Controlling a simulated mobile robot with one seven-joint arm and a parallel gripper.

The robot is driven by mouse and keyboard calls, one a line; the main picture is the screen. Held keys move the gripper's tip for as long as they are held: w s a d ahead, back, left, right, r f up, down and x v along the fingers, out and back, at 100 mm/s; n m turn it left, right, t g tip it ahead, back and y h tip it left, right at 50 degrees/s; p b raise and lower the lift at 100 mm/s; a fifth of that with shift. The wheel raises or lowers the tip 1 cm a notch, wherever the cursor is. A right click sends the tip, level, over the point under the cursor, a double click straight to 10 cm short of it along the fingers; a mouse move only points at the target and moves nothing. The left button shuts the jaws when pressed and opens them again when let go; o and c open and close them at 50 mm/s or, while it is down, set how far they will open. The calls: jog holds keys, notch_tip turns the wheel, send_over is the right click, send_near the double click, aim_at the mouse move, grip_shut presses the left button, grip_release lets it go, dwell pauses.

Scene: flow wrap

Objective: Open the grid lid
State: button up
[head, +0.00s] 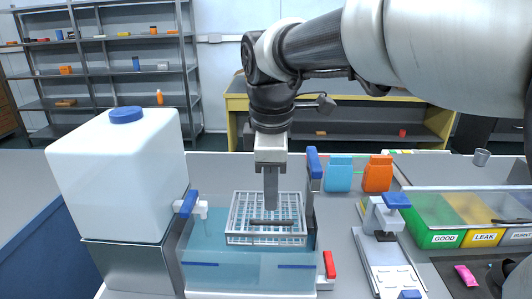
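The grid lid (238,238) is a pale lattice panel at the top of a clear, blue-tinted water tank (215,275) in the middle of the view. A dark bar (284,223) runs across the grid. My gripper (271,205) points straight down over the grid, its grey fingertips just above or at the bar. I cannot tell whether they touch it. The fingers line up in this view and look like one block, so I cannot see whether they are open or shut. The arm hides nothing large of the grid except its upper middle.
A white container with a blue cap (115,170) stands left of the tank. A blue-handled lever (314,163) and a red-handled valve (329,265) flank its right side. A blue-topped device (394,201) and bins labelled GOOD, LEAK and BURNT (447,239) are further right.

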aim_at(271, 224)
jog(key=f, duration=0.2)
jog(key=w+f, duration=0.1)
jog(key=f, duration=0.2)
jog(key=f+b, duration=0.1)
jog(key=f, duration=0.1)
jog(key=shift+w+f, duration=0.25)
jog(key=shift+f, duration=0.15)
jog(key=shift+c, duration=0.4)
grip_shut()
